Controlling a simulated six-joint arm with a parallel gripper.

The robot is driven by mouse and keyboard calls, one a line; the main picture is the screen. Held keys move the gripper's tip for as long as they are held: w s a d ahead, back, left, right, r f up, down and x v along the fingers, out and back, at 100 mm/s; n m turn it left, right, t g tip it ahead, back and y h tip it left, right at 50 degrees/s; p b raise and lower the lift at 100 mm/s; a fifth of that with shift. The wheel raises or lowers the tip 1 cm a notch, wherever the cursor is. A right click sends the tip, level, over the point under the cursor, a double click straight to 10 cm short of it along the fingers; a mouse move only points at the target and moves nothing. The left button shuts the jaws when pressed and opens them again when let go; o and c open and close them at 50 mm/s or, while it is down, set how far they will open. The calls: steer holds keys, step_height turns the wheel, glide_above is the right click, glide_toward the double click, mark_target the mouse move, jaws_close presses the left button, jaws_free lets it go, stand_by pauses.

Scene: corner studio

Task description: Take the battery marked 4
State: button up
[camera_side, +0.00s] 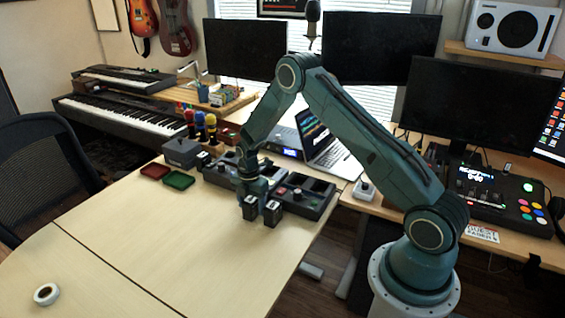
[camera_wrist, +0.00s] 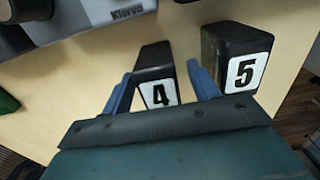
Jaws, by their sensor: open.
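The battery marked 4 (camera_wrist: 154,62) is a black block with a white label. It stands between the two blue fingers of my gripper (camera_wrist: 160,72) in the wrist view. My gripper is open, with a finger on each side of this battery; I cannot tell whether either finger touches it. In the side view my gripper (camera_side: 252,198) is low over the table at this battery (camera_side: 250,211). The battery marked 5 (camera_wrist: 234,52) stands just right of the right finger; it also shows in the side view (camera_side: 272,213).
A dark charger (camera_side: 304,196) stands behind the batteries, with more grey units to its left. A red tray (camera_side: 155,171) and a green tray (camera_side: 179,180) lie further left. A tape roll (camera_side: 46,294) lies at front left. The table's middle is clear; its edge is close on the right.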

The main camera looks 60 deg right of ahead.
mark_target(251, 198)
stand_by(0.4)
steer(key=c, duration=1.3)
steer(key=shift+o, duration=0.2)
steer(key=shift+r, duration=0.2)
step_height(251, 198, up, 20)
steer(key=shift+f, duration=0.15)
